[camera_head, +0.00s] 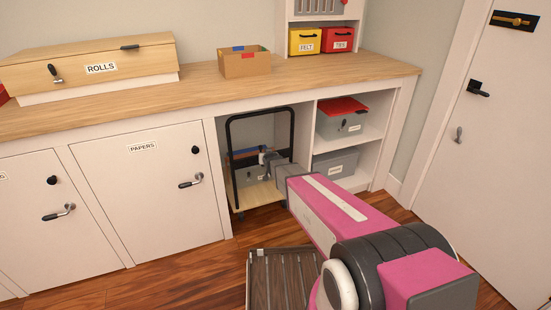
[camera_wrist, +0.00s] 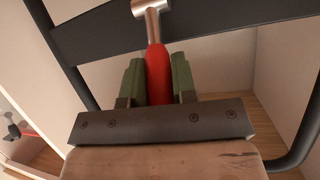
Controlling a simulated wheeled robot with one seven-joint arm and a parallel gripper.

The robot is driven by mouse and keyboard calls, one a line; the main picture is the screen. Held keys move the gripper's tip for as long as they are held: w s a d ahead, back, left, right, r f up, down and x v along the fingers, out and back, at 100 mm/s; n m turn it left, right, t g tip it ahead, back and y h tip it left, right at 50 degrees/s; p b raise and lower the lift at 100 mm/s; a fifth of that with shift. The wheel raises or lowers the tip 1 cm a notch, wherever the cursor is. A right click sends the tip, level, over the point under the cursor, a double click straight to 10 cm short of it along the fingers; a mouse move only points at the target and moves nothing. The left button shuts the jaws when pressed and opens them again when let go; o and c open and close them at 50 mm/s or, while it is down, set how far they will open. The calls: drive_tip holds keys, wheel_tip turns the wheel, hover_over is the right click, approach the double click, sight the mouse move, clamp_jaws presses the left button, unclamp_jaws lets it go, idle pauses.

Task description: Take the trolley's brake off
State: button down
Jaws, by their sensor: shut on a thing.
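The trolley (camera_head: 231,160) stands in the open bay under the counter, with a black tube frame and a pale wooden deck. Its dark crossbar (camera_wrist: 100,32) crosses the top of the wrist view. The brake lever has a red grip (camera_wrist: 157,75) and a silver metal end (camera_wrist: 150,5) in front of the crossbar. My gripper (camera_wrist: 158,80) is shut on the red grip, with a green pad on each side. In the head view my gripper (camera_head: 268,158) reaches into the bay at the trolley frame, and the red grip is hidden there.
A grey box (camera_head: 245,170) shows behind the trolley frame. Shelves on the right hold a red-lidded box (camera_head: 342,118) and a grey box (camera_head: 335,164). The closed PAPERS door (camera_head: 150,190) is left of the bay. A slatted dark item (camera_head: 280,280) lies on the floor in front.

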drive_tip(key=shift+w+a+r+g, duration=0.1)
drive_tip(key=shift+w+r+g, duration=0.05)
drive_tip(key=shift+w+g, duration=0.55)
drive_tip(key=shift+s, duration=0.15)
drive_tip(key=c, duration=0.9)
unclamp_jaws()
drive_tip(key=shift+s, duration=0.2)
drive_tip(key=v, duration=1)
drive_tip(key=shift+s+r, duration=0.1)
drive_tip(key=shift+r, duration=0.35)
